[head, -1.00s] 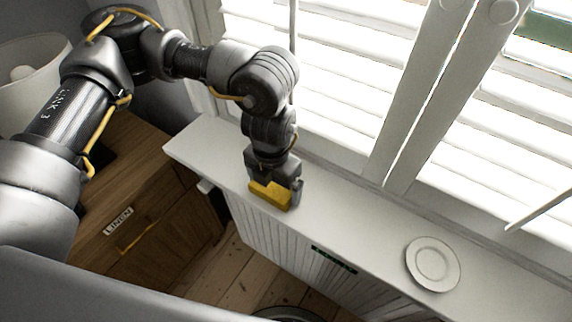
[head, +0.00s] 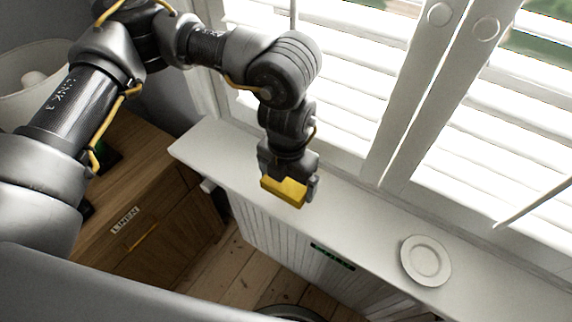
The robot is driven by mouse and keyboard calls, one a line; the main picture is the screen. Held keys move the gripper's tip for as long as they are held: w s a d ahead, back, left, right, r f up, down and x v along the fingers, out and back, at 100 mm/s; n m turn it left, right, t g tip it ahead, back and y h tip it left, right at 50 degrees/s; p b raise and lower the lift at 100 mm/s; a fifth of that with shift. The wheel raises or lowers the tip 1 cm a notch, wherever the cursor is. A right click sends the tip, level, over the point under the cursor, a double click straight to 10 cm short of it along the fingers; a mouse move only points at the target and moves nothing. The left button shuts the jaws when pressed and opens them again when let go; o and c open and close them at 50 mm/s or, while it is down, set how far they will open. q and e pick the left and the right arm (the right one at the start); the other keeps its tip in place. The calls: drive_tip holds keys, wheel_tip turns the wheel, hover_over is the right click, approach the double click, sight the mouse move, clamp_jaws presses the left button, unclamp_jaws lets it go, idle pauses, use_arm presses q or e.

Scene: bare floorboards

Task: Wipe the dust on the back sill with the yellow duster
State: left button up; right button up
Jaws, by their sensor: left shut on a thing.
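My left gripper (head: 289,180) is shut on the yellow duster (head: 285,191). It holds the duster at the white sill (head: 350,218) under the shuttered window, over the left half of the sill. I cannot tell whether the duster touches the sill or hangs just above it. I cannot make out dust on the sill at this size. My right gripper is not in view.
A white plate (head: 426,261) lies on the sill to the right of the duster. White shutters (head: 340,120) stand along the sill's back. A wooden cabinet (head: 150,215) labelled LINEN is at the left, with a pale round container (head: 35,95) behind it.

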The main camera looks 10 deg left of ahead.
use_arm(q)
drive_tip(key=shift+r+p, duration=0.85)
drive_tip(key=shift+r, duration=0.8)
